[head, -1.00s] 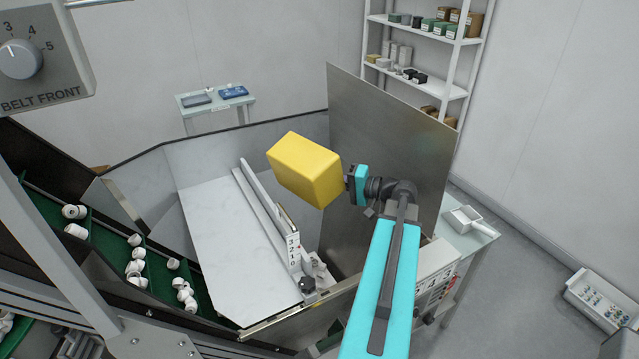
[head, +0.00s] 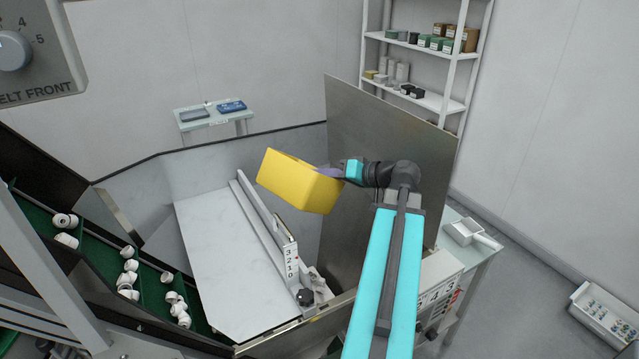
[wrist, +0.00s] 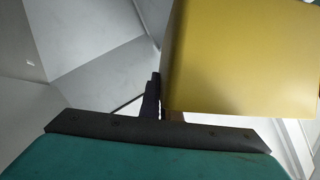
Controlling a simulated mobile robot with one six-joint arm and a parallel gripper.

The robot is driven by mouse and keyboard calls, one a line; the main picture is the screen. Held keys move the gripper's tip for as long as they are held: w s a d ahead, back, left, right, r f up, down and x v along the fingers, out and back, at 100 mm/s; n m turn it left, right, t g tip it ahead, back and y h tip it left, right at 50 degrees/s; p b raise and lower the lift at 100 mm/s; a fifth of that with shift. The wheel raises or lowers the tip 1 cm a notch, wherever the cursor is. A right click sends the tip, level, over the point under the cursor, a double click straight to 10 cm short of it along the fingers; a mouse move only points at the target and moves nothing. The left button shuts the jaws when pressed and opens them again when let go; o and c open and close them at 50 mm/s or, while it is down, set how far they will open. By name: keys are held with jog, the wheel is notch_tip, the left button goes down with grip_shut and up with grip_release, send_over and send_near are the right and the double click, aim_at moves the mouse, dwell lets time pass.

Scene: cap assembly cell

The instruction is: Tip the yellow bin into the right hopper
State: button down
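The yellow bin (head: 298,183) hangs tilted in the air above the hopper, left of the tall metal panel. My gripper (head: 330,172) holds it at its right side, near the upper edge. In the wrist view the yellow bin (wrist: 245,60) fills the upper right, and a dark finger (wrist: 152,98) stands against its left edge. The bin's mouth and any contents are hidden from both views. The hopper (head: 225,250) has a pale sloped floor and grey walls, and lies below and left of the bin. No parts are seen falling.
A tall metal panel (head: 385,165) stands close behind my gripper. A rail with a numbered scale (head: 291,262) runs across the hopper floor. Green cleated belts (head: 100,245) with white caps are at left. A side table with a scoop (head: 463,232) stands at right.

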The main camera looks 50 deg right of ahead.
jog(key=shift+d+r+n+h+b, duration=0.15)
jog(key=shift+r+n+h+b, duration=0.45)
jog(key=shift+r+n+b, duration=0.5)
jog(key=shift+d+r+n+h+b, duration=0.1)
jog(key=shift+r+n+h+b, duration=0.55)
jog(key=shift+b, duration=0.75)
jog(key=shift+d+r+n+g+h+b, duration=0.15)
jog(key=shift+r+n+g+h+b, duration=0.15)
jog(key=shift+r+n+h+b, duration=0.5)
jog(key=shift+r+y+b, duration=0.2)
jog(key=shift+y+b, duration=0.05)
jog(key=shift+b, duration=0.05)
